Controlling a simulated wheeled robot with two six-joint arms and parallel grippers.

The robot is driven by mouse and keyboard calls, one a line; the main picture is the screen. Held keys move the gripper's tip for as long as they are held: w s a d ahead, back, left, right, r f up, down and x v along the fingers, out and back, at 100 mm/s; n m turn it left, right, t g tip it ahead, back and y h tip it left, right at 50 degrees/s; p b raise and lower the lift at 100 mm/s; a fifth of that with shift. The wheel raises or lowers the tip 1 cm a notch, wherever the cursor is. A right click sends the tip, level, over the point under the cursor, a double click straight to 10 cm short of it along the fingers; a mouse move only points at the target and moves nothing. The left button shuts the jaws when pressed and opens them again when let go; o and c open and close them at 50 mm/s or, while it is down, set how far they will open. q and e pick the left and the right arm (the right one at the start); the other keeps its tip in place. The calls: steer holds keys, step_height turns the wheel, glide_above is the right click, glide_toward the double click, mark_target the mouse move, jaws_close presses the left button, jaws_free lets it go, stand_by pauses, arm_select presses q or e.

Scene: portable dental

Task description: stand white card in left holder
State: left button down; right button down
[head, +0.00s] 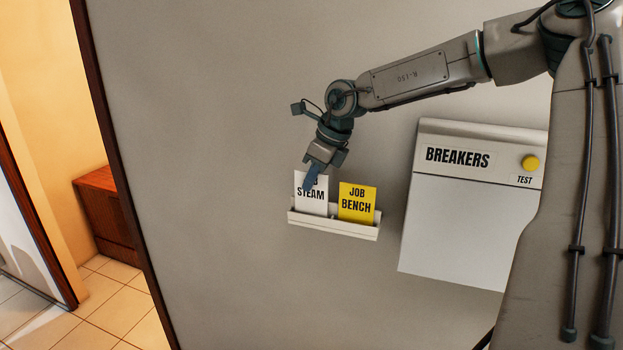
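The white card (318,204), with dark lettering reading STEAM on its lower line, stands in the left slot of a small pale two-slot holder (358,232) on the wall. It leans with the holder, and its lower edge is behind the holder's front lip. My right gripper (312,178) comes down from above right, and a bluish finger overlaps the card's upper part, hiding some of the lettering. The other finger is not clearly visible, so I cannot tell whether it grips the card. My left gripper is not in view.
A white BREAKERS panel (460,225) with a yellow TEST button (530,162) is to the right. The wall left of the holder is bare, up to a dark door frame (128,190).

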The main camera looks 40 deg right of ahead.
steer(key=shift+f+b, duration=0.55)
steer(key=shift+f, duration=0.15)
steer(key=c, duration=1.6)
jaws_free()
steer(key=shift+r, duration=0.1)
steer(key=shift+o, duration=0.2)
steer(key=b+v, duration=0.2)
steer(key=v, duration=0.7)
steer(key=shift+r, duration=0.15)
steer(key=shift+v, duration=0.8)
